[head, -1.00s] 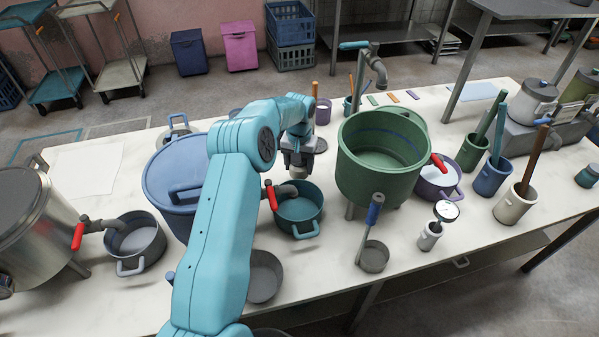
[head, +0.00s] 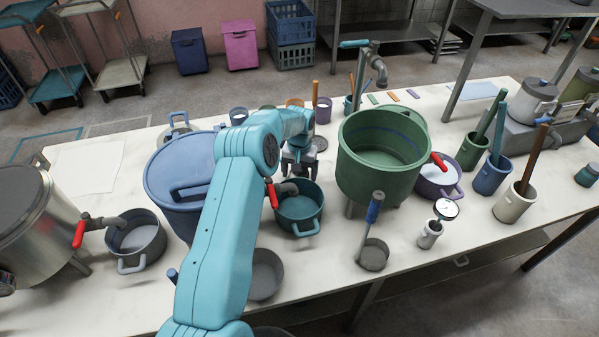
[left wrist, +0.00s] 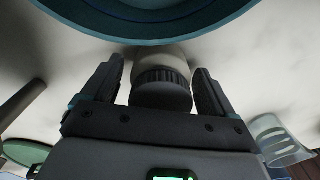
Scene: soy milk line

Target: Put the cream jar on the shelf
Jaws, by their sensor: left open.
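The cream jar (left wrist: 160,62), pale with a dark ribbed lid (left wrist: 161,90), stands between my left gripper's two fingers in the left wrist view. My left gripper (left wrist: 160,85) is open, with a finger on each side of the jar and a gap visible at each side. In the head view my left gripper (head: 298,172) points down behind the teal pot, and it hides the jar there. A raised grey metal shelf (head: 525,12) stands at the top right; I cannot tell if it is the task's shelf. My right gripper is not in view.
The teal pot (head: 300,225) is close in front of my left gripper. A large blue pot (head: 172,208) stands to the left, and a big green vat (head: 383,178) to the right. Several small cups and pots line the table's back edge. White table surface is bare at the left (head: 118,205).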

